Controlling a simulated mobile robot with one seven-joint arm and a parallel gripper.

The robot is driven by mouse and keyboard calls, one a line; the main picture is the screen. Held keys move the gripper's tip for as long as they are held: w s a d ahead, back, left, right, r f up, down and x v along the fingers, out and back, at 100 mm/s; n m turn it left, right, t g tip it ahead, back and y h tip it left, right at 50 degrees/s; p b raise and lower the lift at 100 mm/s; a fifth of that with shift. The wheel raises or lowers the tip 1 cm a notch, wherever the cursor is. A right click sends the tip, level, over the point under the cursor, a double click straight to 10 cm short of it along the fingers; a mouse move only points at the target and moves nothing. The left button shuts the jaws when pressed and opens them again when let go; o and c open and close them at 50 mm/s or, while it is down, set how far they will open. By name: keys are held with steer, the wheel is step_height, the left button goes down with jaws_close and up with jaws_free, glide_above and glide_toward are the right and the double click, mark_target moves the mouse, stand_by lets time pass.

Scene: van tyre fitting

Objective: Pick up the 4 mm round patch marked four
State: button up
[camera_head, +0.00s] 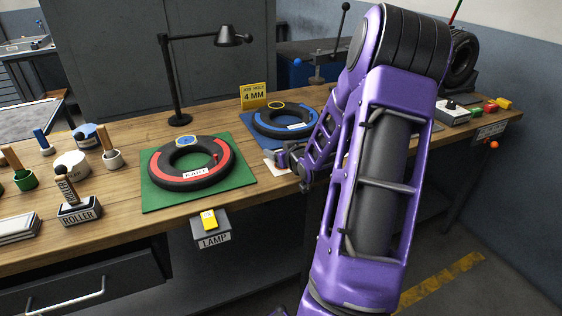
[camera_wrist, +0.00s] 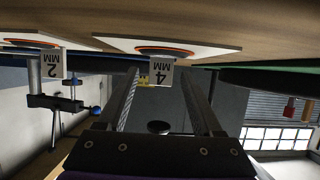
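In the wrist view, a round dark patch with an orange rim (camera_wrist: 165,50) lies on a white card (camera_wrist: 115,43) behind an upside-down "4 MM" tag (camera_wrist: 160,74). A similar patch (camera_wrist: 30,43) lies to the left behind a "2 MM" tag (camera_wrist: 51,65). My gripper (camera_wrist: 158,78) is open, its two fingers apart with nothing between them, and the 4 MM tag shows between the tips. In the head view, my gripper (camera_head: 283,158) is low over the bench front, by a white card (camera_head: 272,168). My purple arm hides the patches there.
A tyre with a red band on a green mat (camera_head: 240,200) stands left of my gripper, a blue-banded tyre (camera_head: 285,120) behind it. A yellow "4 MM" sign (camera_head: 253,96), black lamp (camera_head: 175,80), roller (camera_head: 75,205) and pots are on the bench (camera_head: 130,135).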

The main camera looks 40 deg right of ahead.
jaws_close()
